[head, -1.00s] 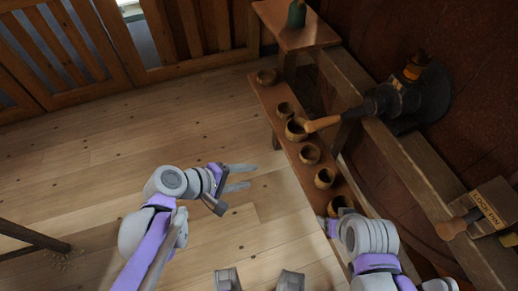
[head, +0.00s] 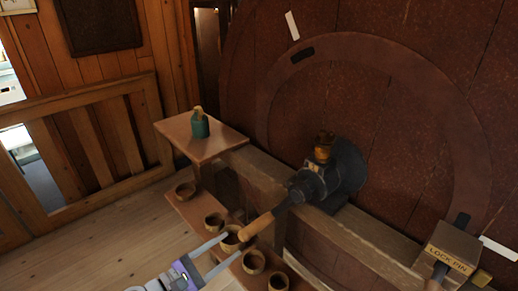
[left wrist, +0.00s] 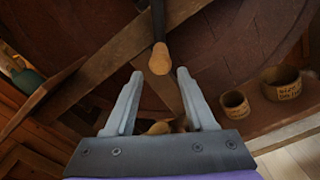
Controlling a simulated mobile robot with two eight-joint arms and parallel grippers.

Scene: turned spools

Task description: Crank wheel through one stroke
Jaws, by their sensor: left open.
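The large dark red-brown wheel (head: 400,125) fills the right of the head view, with a paler ring on its face. A dark metal crank (head: 310,185) stands in front of it, with a wooden handle (head: 257,226) pointing toward the lower left. My left gripper (head: 233,246) is open, its fingertips close to the handle's free end. In the left wrist view the handle (left wrist: 160,60) lies just beyond and between the open fingertips (left wrist: 160,73), not gripped. My right gripper is out of view.
Several wooden cups (head: 185,190) stand on a low bench beneath the handle. A green bottle (head: 200,127) is on a small table (head: 190,145). A heavy beam (head: 350,238) runs below the crank. A "LOCK PIN" box (head: 455,245) is at lower right.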

